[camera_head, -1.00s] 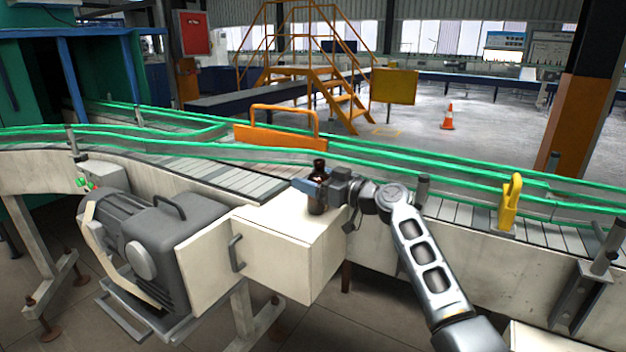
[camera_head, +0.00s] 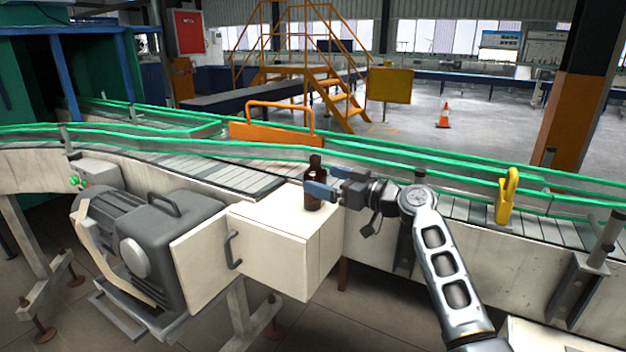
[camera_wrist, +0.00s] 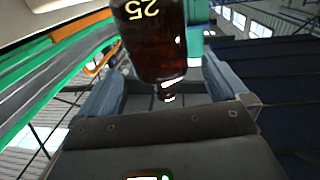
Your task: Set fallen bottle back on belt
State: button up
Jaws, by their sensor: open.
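A dark amber bottle (camera_head: 315,172) stands upright on top of the cream box (camera_head: 272,218) beside the conveyor belt (camera_head: 225,174). In the wrist view the bottle (camera_wrist: 153,45) appears upside down, with a yellow "25" on its body. My gripper (camera_head: 318,191) is at the bottle from the right side, with blue fingers. In the wrist view the open fingers (camera_wrist: 168,85) lie left and right of the bottle, with gaps on both sides. The bottle's lower end is cut off in that view.
Green guide rails (camera_head: 375,165) run along the belt. An orange handled gate (camera_head: 272,133) and a yellow clamp (camera_head: 507,196) stand by the belt. A grey motor (camera_head: 165,240) sits left of the box. The slats near the box are clear.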

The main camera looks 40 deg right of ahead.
jog(key=b+v, duration=0.1)
jog(key=v, duration=0.5)
jog(key=shift+s, duration=0.25)
jog(key=shift+a+f, duration=0.1)
